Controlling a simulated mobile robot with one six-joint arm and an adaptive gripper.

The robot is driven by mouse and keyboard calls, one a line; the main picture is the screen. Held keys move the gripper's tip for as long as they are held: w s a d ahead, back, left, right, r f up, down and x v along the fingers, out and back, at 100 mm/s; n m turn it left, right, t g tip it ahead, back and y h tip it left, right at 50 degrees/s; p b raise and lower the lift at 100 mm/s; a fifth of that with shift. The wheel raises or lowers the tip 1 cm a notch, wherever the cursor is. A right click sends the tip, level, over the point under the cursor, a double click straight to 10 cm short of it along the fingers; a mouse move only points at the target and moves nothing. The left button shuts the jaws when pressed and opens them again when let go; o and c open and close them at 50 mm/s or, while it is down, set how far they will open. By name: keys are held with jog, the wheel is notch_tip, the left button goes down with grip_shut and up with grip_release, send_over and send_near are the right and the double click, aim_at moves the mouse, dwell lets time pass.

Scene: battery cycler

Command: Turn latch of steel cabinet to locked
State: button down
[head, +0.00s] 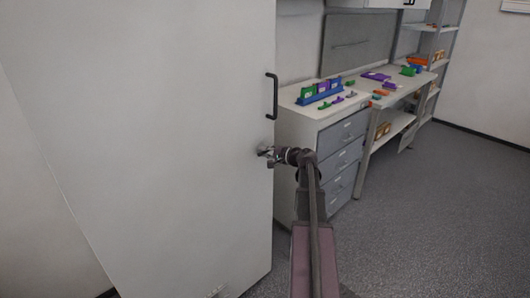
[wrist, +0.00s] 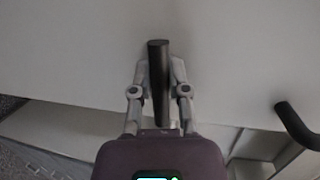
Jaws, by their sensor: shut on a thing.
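The steel cabinet (head: 160,130) is a tall pale grey box filling the left of the head view, its door closed as far as I can see. My gripper (head: 266,152) is at the door's right edge, below the black bar handle (head: 271,96). In the wrist view my gripper (wrist: 158,75) is shut on the latch (wrist: 158,62), a dark bar between its two fingers. The bar runs lengthwise along the fingers in that view. The handle's end (wrist: 296,125) shows at the right of the wrist view. The latch is mostly hidden by my gripper in the head view.
A white drawer unit (head: 340,158) stands right of the cabinet, with a blue rack (head: 319,94) and small coloured parts on top. A workbench (head: 392,92) and open shelves (head: 436,55) stand beyond. The grey floor (head: 440,220) at right is clear.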

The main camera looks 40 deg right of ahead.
dwell(0.3)
jog(key=c, duration=0.6)
grip_release()
jog(key=shift+m, duration=0.4)
